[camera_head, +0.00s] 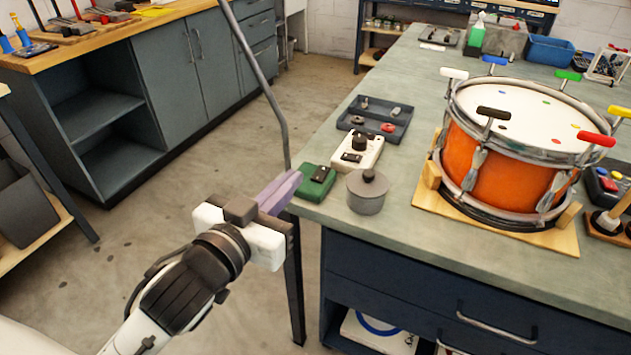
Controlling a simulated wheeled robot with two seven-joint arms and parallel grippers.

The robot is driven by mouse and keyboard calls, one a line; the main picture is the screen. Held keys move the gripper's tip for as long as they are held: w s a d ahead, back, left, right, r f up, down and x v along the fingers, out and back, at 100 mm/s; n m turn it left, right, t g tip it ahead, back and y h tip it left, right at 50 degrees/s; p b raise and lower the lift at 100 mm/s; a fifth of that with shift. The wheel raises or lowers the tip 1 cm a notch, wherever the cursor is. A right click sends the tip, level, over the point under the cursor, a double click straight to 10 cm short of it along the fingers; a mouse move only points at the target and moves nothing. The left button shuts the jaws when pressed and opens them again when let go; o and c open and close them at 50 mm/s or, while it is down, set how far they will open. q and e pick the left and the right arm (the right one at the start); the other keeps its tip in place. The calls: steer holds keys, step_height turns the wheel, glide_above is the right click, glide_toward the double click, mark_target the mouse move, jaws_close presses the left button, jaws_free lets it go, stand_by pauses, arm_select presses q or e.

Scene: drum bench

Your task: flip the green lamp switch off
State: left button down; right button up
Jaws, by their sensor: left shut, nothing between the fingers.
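The green lamp switch (308,191) is a small green box with a black rocker (320,174) on top. It sits at the left front corner of the grey-green bench. My left gripper (285,189) is shut and empty, with its purple fingers pointing at the switch from the left. The fingertips appear very close to the left edge of the green box; I cannot tell whether they touch it. Which way the rocker is tipped is too small to tell. My right gripper is not in view.
A grey lidded pot (367,195) stands just right of the switch. A white box with a black knob (357,152) and a dark tray (374,118) are behind it. A gooseneck lamp pole (272,95) rises beside the bench. An orange drum (510,160) fills the bench's right.

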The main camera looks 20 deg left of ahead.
arm_select(q)
steer(key=shift+r, duration=0.2)
glide_above(315, 179)
steer(key=shift+s+f+p, duration=0.3)
steer(key=shift+f, duration=0.25)
steer(key=f, duration=0.3)
steer(key=shift+w+b, duration=0.25)
steer(key=shift+b, duration=0.1)
steer(key=shift+f, duration=0.65)
